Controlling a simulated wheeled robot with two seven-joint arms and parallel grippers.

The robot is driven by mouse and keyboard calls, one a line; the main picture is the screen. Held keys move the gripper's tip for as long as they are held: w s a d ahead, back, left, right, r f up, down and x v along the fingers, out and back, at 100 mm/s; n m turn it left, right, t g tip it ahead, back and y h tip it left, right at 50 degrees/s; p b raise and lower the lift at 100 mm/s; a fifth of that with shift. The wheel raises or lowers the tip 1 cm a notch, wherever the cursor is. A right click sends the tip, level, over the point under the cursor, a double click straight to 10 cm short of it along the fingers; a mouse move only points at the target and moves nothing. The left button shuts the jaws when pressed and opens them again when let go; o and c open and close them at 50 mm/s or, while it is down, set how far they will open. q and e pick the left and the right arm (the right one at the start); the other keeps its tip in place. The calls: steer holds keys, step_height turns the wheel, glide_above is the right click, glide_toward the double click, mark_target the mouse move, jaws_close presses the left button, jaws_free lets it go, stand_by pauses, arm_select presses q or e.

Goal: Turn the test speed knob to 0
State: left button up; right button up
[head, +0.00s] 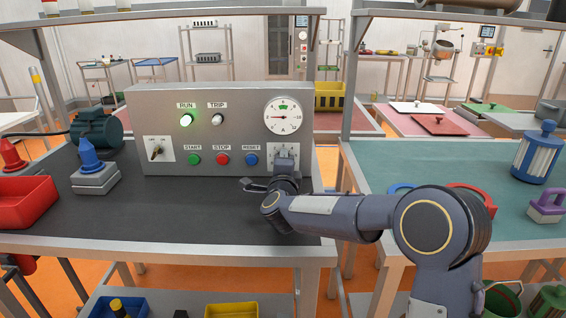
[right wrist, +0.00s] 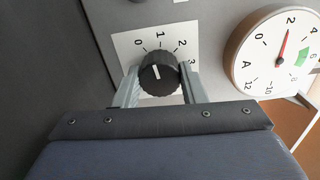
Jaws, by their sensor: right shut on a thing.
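The test speed knob (right wrist: 160,73) is a black ribbed dial with a white pointer mark, on a white plate (right wrist: 124,42) marked 0 to 3. Its mark leans slightly left of upright, seemingly between 0 and 1. My right gripper (right wrist: 160,88) is shut on the knob, one finger on each side. In the head view, my right gripper (head: 284,168) reaches the lower right of the grey panel (head: 220,110) and hides most of the knob. My left gripper is not in view.
A round gauge (head: 283,114) sits above the knob. Blue (head: 251,159), red (head: 222,159) and green (head: 194,159) buttons lie to its left. A rotary switch (head: 156,149) is at the panel's left. The dark bench top (head: 190,215) in front is clear.

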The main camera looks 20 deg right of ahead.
steer(key=shift+f+n+p, duration=0.1)
steer(key=shift+n+p, duration=0.55)
steer(key=shift+n, duration=1.55)
steer(key=o, duration=1)
steer(key=v, duration=0.8)
